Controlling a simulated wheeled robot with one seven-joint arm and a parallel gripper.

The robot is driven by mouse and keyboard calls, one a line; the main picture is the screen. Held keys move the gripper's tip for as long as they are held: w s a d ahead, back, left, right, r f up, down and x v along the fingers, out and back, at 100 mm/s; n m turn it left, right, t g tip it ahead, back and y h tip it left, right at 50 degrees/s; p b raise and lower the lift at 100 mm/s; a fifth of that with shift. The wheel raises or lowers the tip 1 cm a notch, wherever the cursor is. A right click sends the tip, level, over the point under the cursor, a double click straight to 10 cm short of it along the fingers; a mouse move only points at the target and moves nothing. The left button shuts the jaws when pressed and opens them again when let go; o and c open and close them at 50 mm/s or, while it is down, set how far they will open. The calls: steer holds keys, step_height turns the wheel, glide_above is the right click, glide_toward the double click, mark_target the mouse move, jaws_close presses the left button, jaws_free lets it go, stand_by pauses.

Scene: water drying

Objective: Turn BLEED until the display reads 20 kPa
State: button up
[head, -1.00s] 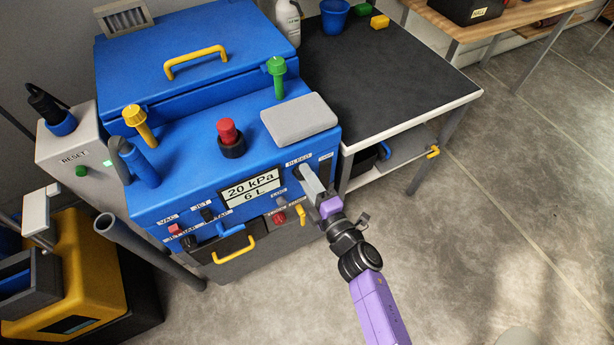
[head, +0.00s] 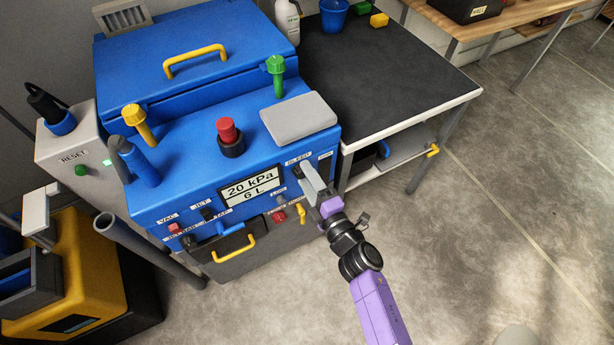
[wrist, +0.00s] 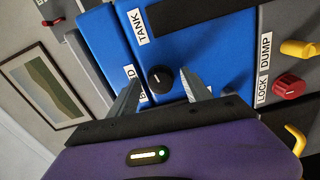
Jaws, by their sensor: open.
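The display (head: 251,187) on the front of the blue machine reads 20 kPa, with 6 L below it. The BLEED knob (wrist: 160,78) is black with a pale pointer mark, beside a partly hidden label ending in D. It also shows at the right of the display in the head view (head: 297,172). My gripper (wrist: 160,88) is open, with one finger on each side of the knob in the wrist view. Gaps show between the fingers and the knob. In the head view my gripper (head: 314,184) is just in front of the panel.
The red LOCK knob (wrist: 289,87) and yellow DUMP knob (wrist: 298,48) are on the grey panel nearby. A yellow handle (head: 234,249) is on the front below the display. A dark-topped table (head: 390,70) stands at right; floor in front is clear.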

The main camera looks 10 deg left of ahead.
steer(key=p+v, duration=0.1)
steer(key=v, duration=0.6)
steer(key=shift+s+d, duration=0.15)
steer(key=shift+s, duration=0.05)
steer(key=s+d+r+m+t+h, duration=0.3)
steer(key=s+d+r+m, duration=0.1)
steer(key=d+r+m, duration=0.4)
steer(key=s+d+r+m+g+h, duration=0.1)
steer(key=s+d+r+m+h, duration=0.1)
steer(key=s, duration=0.8)
steer(key=s+d+r+m+g+h, duration=0.1)
steer(key=s+d+r+m+h, duration=0.1)
steer(key=s+d+r+m, duration=0.2)
steer(key=s+d+r+m+g+h, duration=0.1)
steer(key=s+d+r+m+h, duration=0.2)
steer(key=s, duration=1.3)
steer(key=shift+d+r+m, duration=0.2)
steer(key=shift+d+m, duration=1.45)
steer(key=shift+m, duration=1.75)
